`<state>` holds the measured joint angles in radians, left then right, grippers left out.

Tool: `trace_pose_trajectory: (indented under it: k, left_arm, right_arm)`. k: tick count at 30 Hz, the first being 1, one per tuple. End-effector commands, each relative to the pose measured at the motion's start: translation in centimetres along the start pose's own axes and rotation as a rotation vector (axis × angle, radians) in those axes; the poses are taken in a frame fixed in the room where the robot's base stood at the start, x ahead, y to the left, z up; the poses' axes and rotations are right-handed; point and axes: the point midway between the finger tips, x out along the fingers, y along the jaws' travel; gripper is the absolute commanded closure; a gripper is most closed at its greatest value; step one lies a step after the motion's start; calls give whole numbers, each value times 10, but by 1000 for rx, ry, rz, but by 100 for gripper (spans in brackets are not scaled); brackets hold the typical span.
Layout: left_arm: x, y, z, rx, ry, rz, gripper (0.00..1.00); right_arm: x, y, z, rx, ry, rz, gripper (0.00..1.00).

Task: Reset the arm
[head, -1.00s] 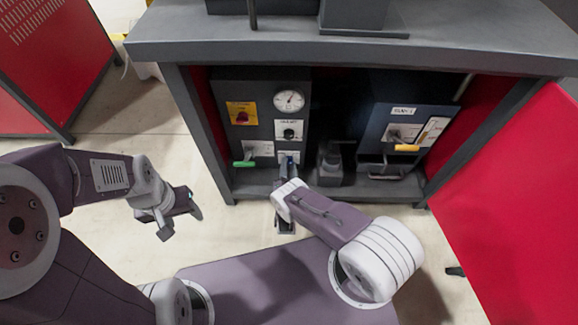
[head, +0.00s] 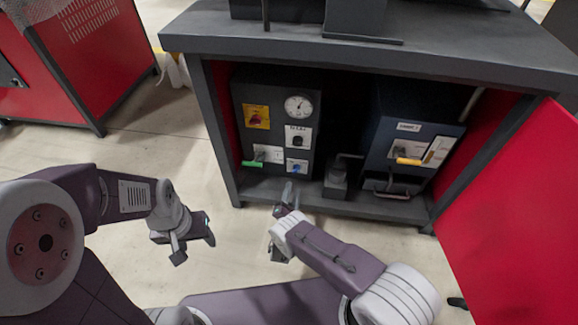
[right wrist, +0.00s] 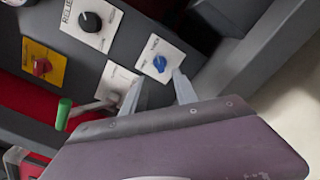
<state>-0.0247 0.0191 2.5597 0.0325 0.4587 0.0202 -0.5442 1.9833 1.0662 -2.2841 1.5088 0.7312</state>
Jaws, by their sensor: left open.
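My right gripper (head: 288,193) is in front of the open cabinet, apart from the dark control panel (head: 240,135). In the right wrist view its two fingers (right wrist: 159,92) are spread and empty. The blue knob (right wrist: 160,64) on its white plate shows beyond and between them, and also in the head view (head: 296,168). My left gripper (head: 194,244) hangs open and empty over the floor at the left, away from the cabinet.
The panel also has a green-handled lever (head: 253,163), a red knob on a yellow plate (head: 256,117), a black knob (head: 298,141) and a gauge (head: 299,106). A blue box (head: 409,128) with a yellow-handled lever stands right. The red door (head: 515,210) stands open at right.

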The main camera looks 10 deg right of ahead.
Motion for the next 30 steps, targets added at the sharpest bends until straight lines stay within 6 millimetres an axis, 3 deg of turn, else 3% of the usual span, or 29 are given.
trace_pose_trajectory:
  k: [5, 8, 11, 14, 15, 18, 21, 25, 30]
  left_arm:
    - [0, 0, 0, 0, 0, 0, 44]
    - [-7, 0, -1, 0, 0, 0, 44]
    - [-21, 0, -2, 0, 0, 0, 44]
    - [-36, 1, -4, 0, 0, 0, 44]
    - [-41, 1, -4, 0, 0, 0, 44]
    - [-55, 1, -6, 0, 0, 0, 44]
    - [-69, 1, -7, 0, 0, 0, 44]
    - [-84, 2, -9, 0, 0, 0, 44]
    - [-99, 2, -10, 0, 0, 0, 44]
  right_arm:
    - [1, 0, 1, 0, -2, -4, 65]
    - [14, 4, 26, -1, -48, -83, 65]
    - [32, 5, 88, 11, -151, -309, 65]
    - [27, 0, 165, 67, -255, -619, 65]
    - [17, -2, 193, 106, -287, -742, 65]
    - [-25, 2, 253, 247, -346, -1037, 65]
    - [-79, 17, 296, 450, -376, -1294, 65]
    - [-146, 53, 326, 773, -386, -1535, 65]
    - [-198, 99, 341, 1164, -383, -1672, 65]
